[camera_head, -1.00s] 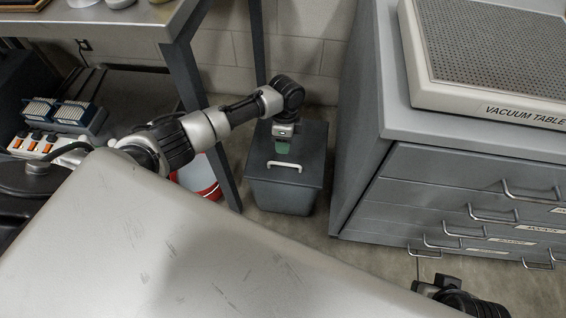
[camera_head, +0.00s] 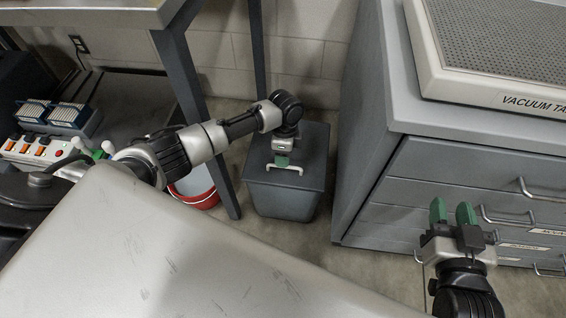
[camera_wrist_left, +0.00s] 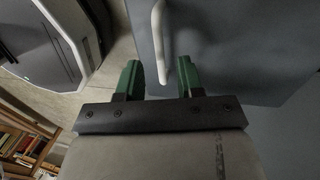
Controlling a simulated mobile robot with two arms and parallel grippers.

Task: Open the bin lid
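The grey bin (camera_head: 282,198) stands on the floor between the bench leg and the drawer cabinet. Its lid (camera_head: 308,150) looks closed, with a pale bar handle (camera_head: 285,167) on it. My left gripper (camera_head: 282,161) is over the lid, right at the handle. In the left wrist view the open green fingers of the left gripper (camera_wrist_left: 160,78) are apart, and the handle (camera_wrist_left: 159,45) reaches down between them near the right finger; I cannot tell whether they touch. My right gripper (camera_head: 453,213) is open and empty in front of the cabinet drawers.
The drawer cabinet (camera_head: 440,165) with projecting handles is close to the bin's right. A bench leg (camera_head: 195,110) and a red-and-white bucket (camera_head: 196,187) are at its left. A vacuum table (camera_head: 490,60) sits on the cabinet.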

